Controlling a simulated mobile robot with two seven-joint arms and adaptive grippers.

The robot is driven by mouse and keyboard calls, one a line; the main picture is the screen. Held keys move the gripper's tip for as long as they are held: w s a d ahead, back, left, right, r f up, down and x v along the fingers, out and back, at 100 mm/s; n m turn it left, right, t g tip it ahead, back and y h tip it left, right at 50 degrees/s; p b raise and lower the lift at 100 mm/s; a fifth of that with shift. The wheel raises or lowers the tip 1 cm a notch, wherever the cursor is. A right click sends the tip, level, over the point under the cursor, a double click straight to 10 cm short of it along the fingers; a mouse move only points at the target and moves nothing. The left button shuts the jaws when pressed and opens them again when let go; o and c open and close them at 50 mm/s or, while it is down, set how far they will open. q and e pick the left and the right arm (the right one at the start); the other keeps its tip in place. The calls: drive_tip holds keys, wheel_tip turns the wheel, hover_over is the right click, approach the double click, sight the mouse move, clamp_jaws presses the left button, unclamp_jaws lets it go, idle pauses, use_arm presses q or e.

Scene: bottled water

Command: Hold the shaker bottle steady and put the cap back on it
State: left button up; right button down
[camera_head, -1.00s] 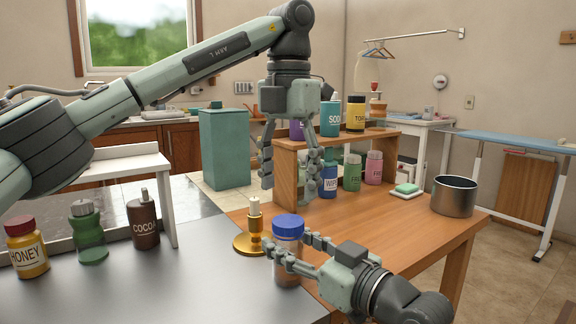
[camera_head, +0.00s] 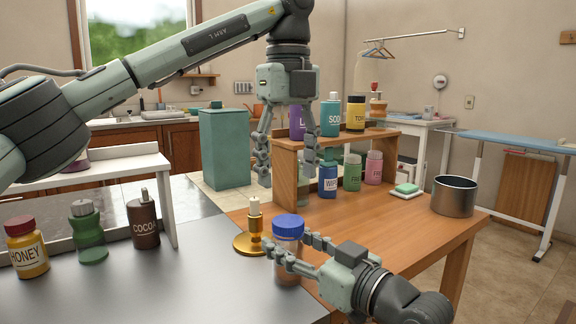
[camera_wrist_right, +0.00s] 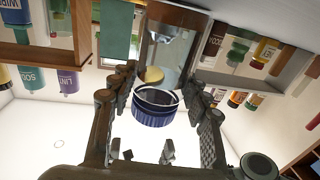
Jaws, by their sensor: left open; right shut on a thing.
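The shaker bottle (camera_head: 288,270) is clear and stands upright at the right end of the grey counter. A blue ribbed cap (camera_head: 288,224) sits on its top; whether it is fully seated I cannot tell. My right gripper (camera_head: 284,252) is shut on the bottle's body below the cap, its fingers partly hiding it. In the right wrist view the blue cap (camera_wrist_right: 155,108) and clear bottle (camera_wrist_right: 178,52) show upside down between the fingers. My left gripper (camera_head: 286,172) points down, open and empty, above and behind the bottle, clear of the cap.
A brass candle holder (camera_head: 250,243) with a candle stands just left of the bottle. Honey (camera_head: 27,250), green (camera_head: 88,235) and cocoa (camera_head: 143,222) bottles stand farther left. A wooden shelf (camera_head: 285,185) with bottles is behind; a steel pot (camera_head: 454,197) is at right.

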sight(288, 220)
use_arm(q)
drive_tip(key=shift+f, duration=4)
